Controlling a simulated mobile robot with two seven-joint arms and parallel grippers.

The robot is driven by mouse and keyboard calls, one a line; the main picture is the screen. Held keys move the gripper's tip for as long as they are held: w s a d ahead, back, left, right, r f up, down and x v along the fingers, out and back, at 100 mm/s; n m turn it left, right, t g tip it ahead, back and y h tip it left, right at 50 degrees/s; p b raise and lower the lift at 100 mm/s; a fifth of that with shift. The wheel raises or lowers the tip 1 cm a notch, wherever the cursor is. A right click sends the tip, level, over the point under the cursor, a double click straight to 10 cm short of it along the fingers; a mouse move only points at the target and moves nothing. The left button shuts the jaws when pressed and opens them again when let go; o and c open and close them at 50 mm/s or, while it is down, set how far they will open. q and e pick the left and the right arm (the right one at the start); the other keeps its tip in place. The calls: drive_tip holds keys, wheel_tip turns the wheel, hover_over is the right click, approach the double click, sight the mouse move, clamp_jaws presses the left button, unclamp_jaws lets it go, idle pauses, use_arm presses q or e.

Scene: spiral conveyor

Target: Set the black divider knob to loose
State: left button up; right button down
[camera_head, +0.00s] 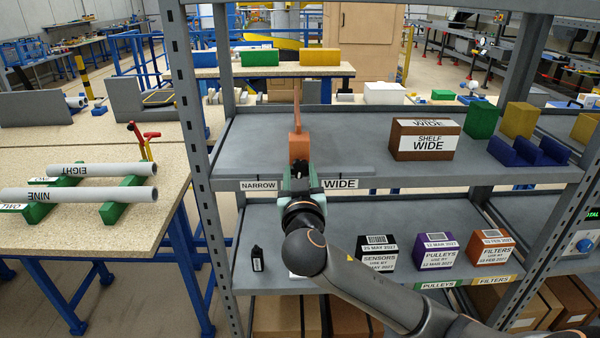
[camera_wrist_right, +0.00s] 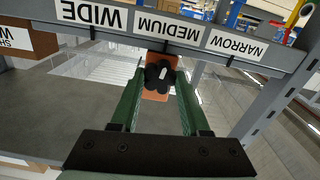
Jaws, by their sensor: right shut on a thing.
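The black divider knob (camera_wrist_right: 160,74) shows in the right wrist view as a lobed knob with a white mark, on an orange divider block (camera_wrist_right: 155,95). In the head view the orange divider (camera_head: 298,146) stands upright on the upper shelf, between the NARROW and WIDE labels. My left gripper is not in view.
The upper shelf (camera_head: 350,150) carries a SHELF WIDE box (camera_head: 424,140) on the right. Below, the lower shelf (camera_head: 330,236) holds a small black bottle (camera_head: 257,258) and SENSORS, PULLEYS and FILTERS boxes. A grey post (camera_head: 190,120) stands left. In the wrist view a MEDIUM label (camera_wrist_right: 167,28) is above the knob.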

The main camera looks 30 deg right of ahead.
drive_tip(key=n+p, duration=0.1)
drive_tip(key=n, duration=0.2)
drive_tip(key=shift+n, duration=0.3)
drive_tip(key=n, duration=0.3)
drive_tip(key=shift+n+p, duration=0.3)
drive_tip(key=shift+p, duration=0.05)
drive_tip(key=n, duration=1.1)
drive_tip(key=shift+n, duration=0.4)
drive_tip(key=n, duration=0.4)
drive_tip(key=shift+n, duration=0.3)
drive_tip(key=n, duration=0.4)
drive_tip(key=shift+n, duration=0.3)
drive_tip(key=n, duration=0.5)
drive_tip(key=shift+n, duration=2.4)
